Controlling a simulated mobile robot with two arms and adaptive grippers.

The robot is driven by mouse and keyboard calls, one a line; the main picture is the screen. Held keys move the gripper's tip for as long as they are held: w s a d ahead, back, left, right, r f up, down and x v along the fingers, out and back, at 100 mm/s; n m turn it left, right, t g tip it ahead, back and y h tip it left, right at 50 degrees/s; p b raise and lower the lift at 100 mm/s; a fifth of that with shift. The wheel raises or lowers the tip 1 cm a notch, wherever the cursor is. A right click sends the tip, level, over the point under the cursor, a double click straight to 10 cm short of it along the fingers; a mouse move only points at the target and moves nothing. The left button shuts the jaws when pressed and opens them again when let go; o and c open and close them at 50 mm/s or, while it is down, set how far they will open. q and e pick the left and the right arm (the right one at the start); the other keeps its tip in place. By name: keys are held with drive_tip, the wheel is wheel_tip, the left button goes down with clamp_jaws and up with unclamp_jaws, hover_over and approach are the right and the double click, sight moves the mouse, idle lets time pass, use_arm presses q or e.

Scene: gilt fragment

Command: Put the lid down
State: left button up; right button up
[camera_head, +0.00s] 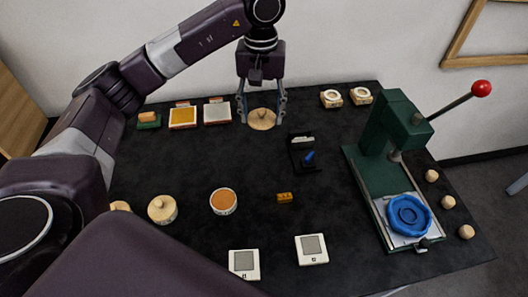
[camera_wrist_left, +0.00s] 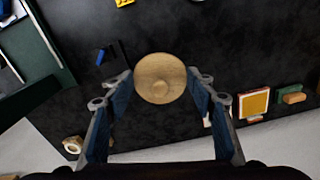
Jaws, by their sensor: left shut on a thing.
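The lid (camera_head: 262,119) is a round pale wooden disc with a small knob, near the back edge of the black table. My left gripper (camera_head: 262,107) points down with its fingers on either side of the lid, shut on it. I cannot tell whether the lid's underside touches the table. My right gripper is not in view.
An open round tin with orange contents (camera_head: 223,202) and a knobbed wooden-lidded one (camera_head: 162,209) stand front left. Left of the lid are white (camera_head: 217,113) and yellow (camera_head: 183,117) pads. A green press (camera_head: 385,165) stands right. A black stand (camera_head: 303,153) is right of the lid.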

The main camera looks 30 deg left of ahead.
use_arm(q)
drive_tip(key=p, duration=0.2)
hover_over(262, 165)
wheel_tip(262, 165, down, 7)
wheel_tip(262, 165, down, 4)
drive_tip(key=shift+s+r+p, duration=0.1)
drive_tip(key=shift+p, duration=0.35)
wheel_tip(262, 165, down, 2)
drive_tip(key=shift+f, duration=0.25)
drive_tip(key=shift+f+p, duration=0.35)
drive_tip(key=shift+f, duration=0.05)
wheel_tip(262, 165, down, 3)
drive_tip(key=shift+f+p, duration=0.1)
drive_tip(key=shift+p, duration=0.35)
drive_tip(key=shift+f, duration=0.2)
drive_tip(key=o, duration=0.9)
drive_tip(key=shift+o, duration=0.2)
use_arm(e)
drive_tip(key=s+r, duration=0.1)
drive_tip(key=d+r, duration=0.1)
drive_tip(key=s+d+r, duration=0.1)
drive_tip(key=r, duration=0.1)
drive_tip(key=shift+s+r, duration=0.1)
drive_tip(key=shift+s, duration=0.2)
